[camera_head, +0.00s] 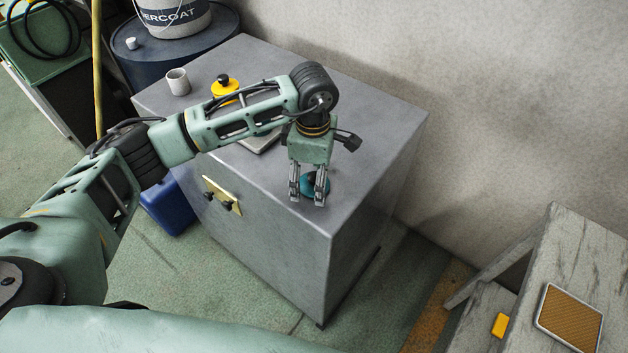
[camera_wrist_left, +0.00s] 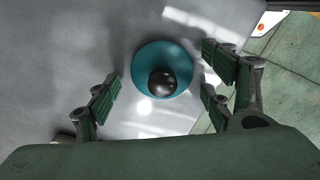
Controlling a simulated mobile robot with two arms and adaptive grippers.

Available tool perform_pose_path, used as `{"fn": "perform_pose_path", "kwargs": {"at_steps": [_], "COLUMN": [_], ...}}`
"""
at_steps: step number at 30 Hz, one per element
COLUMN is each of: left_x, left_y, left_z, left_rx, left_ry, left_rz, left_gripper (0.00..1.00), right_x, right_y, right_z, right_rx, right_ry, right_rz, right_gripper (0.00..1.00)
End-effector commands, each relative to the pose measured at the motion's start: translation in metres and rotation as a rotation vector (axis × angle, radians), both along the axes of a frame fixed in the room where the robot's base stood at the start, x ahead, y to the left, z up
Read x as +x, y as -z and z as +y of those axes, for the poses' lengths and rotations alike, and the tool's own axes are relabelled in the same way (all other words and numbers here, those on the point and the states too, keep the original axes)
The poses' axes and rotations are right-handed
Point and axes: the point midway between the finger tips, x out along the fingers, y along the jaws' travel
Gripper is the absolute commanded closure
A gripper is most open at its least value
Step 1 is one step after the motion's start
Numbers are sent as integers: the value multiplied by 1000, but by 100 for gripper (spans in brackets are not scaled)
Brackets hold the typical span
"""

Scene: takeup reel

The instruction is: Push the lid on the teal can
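The teal can (camera_head: 308,186) stands near the front right corner of the grey cabinet top, partly hidden by my left gripper. In the left wrist view, a round teal top (camera_wrist_left: 150,57) with a black ball knob (camera_wrist_left: 162,83) shows from above. I cannot tell how far the lid is seated on the can. My left gripper (camera_head: 307,195) points down over it with its fingers apart. In the left wrist view, the fingers (camera_wrist_left: 161,93) are on either side of the teal top, with nothing held between them. My right gripper is not in view.
The grey cabinet (camera_head: 270,225) also bears a pale cup (camera_head: 178,81), a yellow can with a black knob (camera_head: 224,86) and a flat pale item partly under my arm. A wall is behind. A wooden bench (camera_head: 575,265) stands at the right.

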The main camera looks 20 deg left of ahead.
Motion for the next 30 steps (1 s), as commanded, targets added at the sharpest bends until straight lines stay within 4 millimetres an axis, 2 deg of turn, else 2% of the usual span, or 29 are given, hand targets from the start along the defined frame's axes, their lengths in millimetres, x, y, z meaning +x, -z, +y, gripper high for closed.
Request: {"fn": "perform_pose_path", "kwargs": {"at_steps": [1, 14, 23, 26, 30], "left_x": [0, 0, 0, 1, 2], "left_y": [0, -1, -3, -9, -27], "left_z": [0, 0, 0, 0, 0], "left_rx": [0, -1, -2, -2, -1], "left_ry": [0, 0, 0, 0, 0], "left_rz": [0, 0, -1, -3, -7], "left_gripper": [30, 67, 67, 67, 67], "right_x": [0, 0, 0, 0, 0], "right_y": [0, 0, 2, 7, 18], "right_z": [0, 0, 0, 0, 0], "right_rx": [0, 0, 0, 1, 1], "right_ry": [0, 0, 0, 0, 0], "right_rz": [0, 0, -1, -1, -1], "right_gripper": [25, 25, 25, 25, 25]}}
